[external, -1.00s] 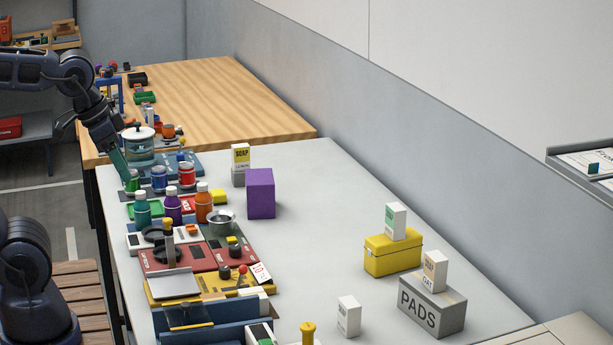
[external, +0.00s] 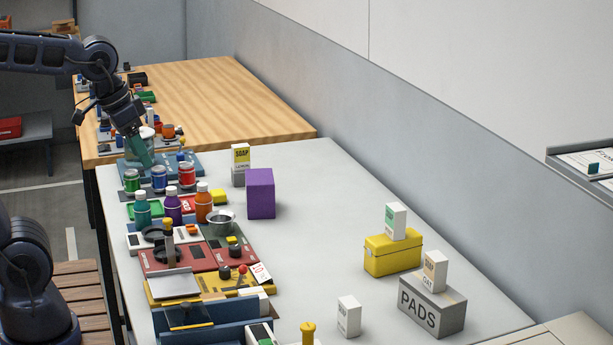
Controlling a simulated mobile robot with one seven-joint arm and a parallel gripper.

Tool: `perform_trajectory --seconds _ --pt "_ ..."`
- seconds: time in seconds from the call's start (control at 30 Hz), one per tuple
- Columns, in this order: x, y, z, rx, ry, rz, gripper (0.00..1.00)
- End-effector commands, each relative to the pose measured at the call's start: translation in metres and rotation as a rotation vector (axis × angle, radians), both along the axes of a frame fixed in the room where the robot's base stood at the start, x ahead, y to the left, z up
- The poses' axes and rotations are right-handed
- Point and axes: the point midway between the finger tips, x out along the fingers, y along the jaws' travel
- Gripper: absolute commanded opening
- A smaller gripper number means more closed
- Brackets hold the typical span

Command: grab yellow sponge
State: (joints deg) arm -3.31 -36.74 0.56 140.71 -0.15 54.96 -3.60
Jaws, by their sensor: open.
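A small yellow block (external: 218,197), which looks like the sponge, lies low on the grey table just right of the orange bottle (external: 204,208). It is partly hidden by that bottle. My gripper (external: 146,162) has teal fingers pointing down and right. It is above the blue board (external: 178,165) at the table's far left, behind the cans. It is well to the left of and beyond the yellow block, and apart from it. The gap between its fingers is hard to see at this size, and nothing shows held in it.
The green can (external: 131,181), blue can (external: 159,179) and red can (external: 187,176) stand between my gripper and the yellow block. A purple box (external: 261,194) and a metal bowl (external: 220,222) flank the block.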

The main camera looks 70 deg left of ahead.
Motion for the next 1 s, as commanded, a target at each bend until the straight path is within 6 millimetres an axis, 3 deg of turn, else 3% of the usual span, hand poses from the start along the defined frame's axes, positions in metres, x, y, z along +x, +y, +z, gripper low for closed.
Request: perform_trajectory --seconds 0.2,0.5,0.77,1.0 --pt "0.054 0.032 0.012 -0.038 0.042 0.158 0.62" --pt "0.125 0.090 0.014 -0.087 0.090 0.372 0.62" --pt "0.180 0.154 0.002 -0.128 0.130 0.560 0.62" --pt "0.223 0.222 -0.023 -0.163 0.166 0.732 0.62"
